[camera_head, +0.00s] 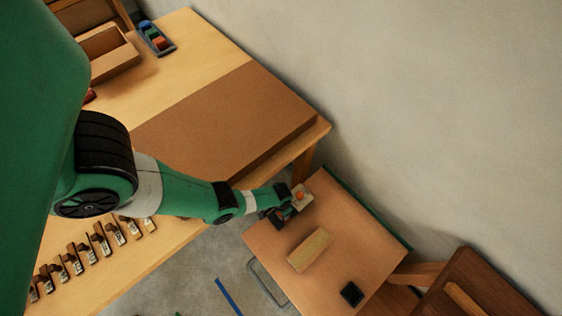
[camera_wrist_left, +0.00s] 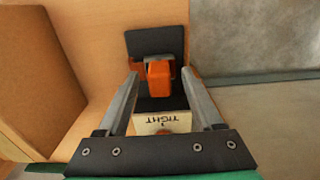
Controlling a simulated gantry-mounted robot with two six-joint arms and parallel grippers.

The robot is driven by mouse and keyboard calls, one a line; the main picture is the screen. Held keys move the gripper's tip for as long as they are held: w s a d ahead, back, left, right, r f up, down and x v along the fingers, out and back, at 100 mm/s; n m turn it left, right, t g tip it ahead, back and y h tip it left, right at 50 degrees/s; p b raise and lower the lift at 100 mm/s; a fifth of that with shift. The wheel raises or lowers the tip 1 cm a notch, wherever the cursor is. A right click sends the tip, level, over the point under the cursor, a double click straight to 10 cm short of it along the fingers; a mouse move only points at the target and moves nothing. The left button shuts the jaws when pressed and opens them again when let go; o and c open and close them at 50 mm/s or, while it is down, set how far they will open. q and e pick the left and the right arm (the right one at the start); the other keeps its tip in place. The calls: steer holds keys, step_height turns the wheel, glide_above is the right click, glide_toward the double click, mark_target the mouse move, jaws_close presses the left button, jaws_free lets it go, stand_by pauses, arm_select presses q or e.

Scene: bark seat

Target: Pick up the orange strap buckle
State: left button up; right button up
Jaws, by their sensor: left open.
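The orange strap buckle (camera_head: 299,195) sits near the far left corner of the small table. In the left wrist view the orange buckle (camera_wrist_left: 159,80) stands on a black strap (camera_wrist_left: 150,44), with a pale block marked "TIGHT" (camera_wrist_left: 160,122) just in front. My left gripper (camera_head: 287,204) reaches it from the left in the head view. In the wrist view its open fingers (camera_wrist_left: 160,74) lie on either side of the buckle, with gaps visible. Whether the fingertips are level with the buckle is hard to tell. My right gripper is not in view.
The small table (camera_head: 275,237) also bears a wooden block (camera_head: 310,249) and a small black item (camera_head: 351,294). A larger workbench (camera_head: 202,90) stands to the left with a brown board (camera_head: 228,118) and several small pieces along its front. A wall is behind.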

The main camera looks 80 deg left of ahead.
arm_select(q)
steer(key=shift+r, duration=0.1)
jaws_close()
steer(key=shift+r, duration=0.1)
stand_by(0.4)
steer(key=shift+r+p, duration=0.3)
steer(key=shift+p, duration=0.2)
steer(key=r+p, duration=0.4)
steer(key=shift+s+d+r, duration=0.1)
steer(key=shift+s+d, duration=0.05)
steer(key=shift+d, duration=0.15)
steer(key=s+d+r+p, duration=0.6)
steer(key=d+r+p, duration=0.2)
steer(key=d, duration=0.3)
steer(key=shift+s+d+p, duration=0.15)
steer(key=shift+d+p, duration=0.25)
steer(key=shift+p, duration=0.1)
